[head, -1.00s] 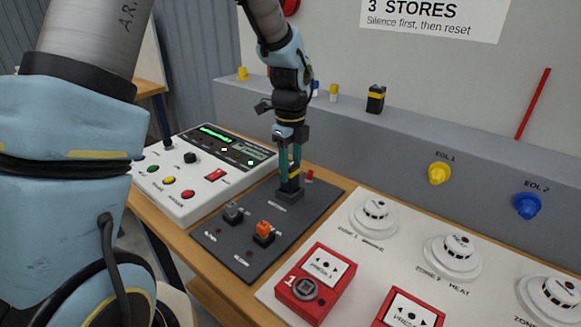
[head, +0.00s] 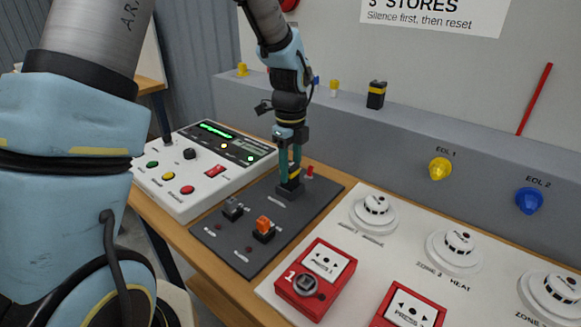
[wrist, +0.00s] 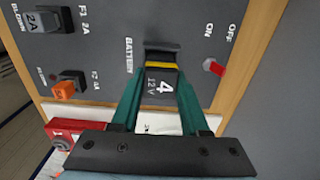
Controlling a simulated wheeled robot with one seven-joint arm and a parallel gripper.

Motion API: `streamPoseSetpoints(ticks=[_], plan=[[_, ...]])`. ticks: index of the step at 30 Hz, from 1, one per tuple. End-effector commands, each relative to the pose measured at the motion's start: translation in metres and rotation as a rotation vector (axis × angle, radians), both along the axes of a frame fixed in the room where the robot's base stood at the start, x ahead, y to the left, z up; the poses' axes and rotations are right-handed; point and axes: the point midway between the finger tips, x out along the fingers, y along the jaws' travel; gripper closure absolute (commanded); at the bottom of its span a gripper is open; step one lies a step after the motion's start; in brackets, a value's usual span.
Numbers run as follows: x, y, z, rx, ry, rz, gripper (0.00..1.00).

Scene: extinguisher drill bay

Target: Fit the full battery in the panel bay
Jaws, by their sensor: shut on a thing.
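My gripper (head: 290,163) is shut on a black battery with a yellow band (head: 294,172), over the dark panel. In the wrist view the battery (wrist: 160,86) is marked "4" and "12 V", between the two green fingers. Its far end meets the black panel bay (wrist: 162,47), beside the word "BATTERY". In the head view the bay (head: 289,192) is directly under the battery, which stands roughly upright. How deep the battery sits in the bay cannot be told. Another black battery with a yellow top (head: 376,95) stands on the grey ledge.
A red switch (wrist: 214,67) sits beside the bay, between "ON" and "OFF". A grey fuse (head: 233,209) and an orange fuse (head: 264,229) stand nearer on the panel. A white control unit (head: 190,170) is left; red call points (head: 316,278) and detectors (head: 375,211) are right.

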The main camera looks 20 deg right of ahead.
Motion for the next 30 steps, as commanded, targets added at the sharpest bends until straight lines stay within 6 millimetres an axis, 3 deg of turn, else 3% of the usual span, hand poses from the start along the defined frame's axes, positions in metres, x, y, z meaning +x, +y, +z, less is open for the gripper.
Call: streamPoseSetpoints(ticks=[30], plan=[[0.000,0.000,-0.015,0.000,0.000,-0.001,1.00]])
